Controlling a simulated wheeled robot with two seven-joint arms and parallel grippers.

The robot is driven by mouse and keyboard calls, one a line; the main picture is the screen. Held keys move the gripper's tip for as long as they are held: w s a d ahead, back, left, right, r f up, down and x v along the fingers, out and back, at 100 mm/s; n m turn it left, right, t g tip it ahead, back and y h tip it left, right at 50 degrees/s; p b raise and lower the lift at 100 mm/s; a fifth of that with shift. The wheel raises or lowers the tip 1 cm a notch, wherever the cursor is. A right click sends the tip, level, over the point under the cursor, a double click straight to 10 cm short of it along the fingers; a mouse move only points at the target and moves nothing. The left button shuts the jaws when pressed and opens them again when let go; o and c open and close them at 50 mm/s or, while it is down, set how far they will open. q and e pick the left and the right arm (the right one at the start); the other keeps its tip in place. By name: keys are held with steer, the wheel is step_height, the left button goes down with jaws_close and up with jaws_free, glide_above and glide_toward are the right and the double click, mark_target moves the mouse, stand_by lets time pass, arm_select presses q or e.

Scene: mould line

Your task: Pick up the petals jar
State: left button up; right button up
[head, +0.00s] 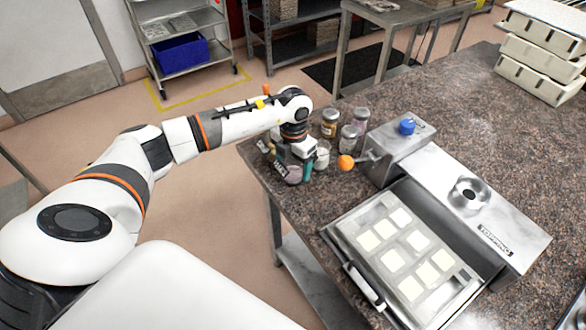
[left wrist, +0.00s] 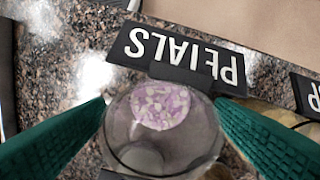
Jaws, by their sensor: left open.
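The petals jar (left wrist: 160,150) is a clear jar with pale purple and white flakes in it. In the left wrist view it stands behind a black PETALS label (left wrist: 178,57), which reads upside down. My left gripper (left wrist: 162,108) is open, with one green finger on each side of the jar. I cannot tell whether either finger touches it. In the head view the gripper (head: 296,160) is over the left edge of the stone counter, and the jar (head: 293,175) is partly hidden by it. My right gripper is out of view.
Several other jars stand close by, including a white one (head: 322,154) and an orange-brown one (head: 329,123). A tray of pale squares (head: 405,250) lies in front. White crates (head: 540,55) are stacked at the back right.

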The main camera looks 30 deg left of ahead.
arm_select(q)
steer(key=shift+f, duration=1.4)
steer(key=c, duration=1.1)
steer(key=shift+r, duration=0.1)
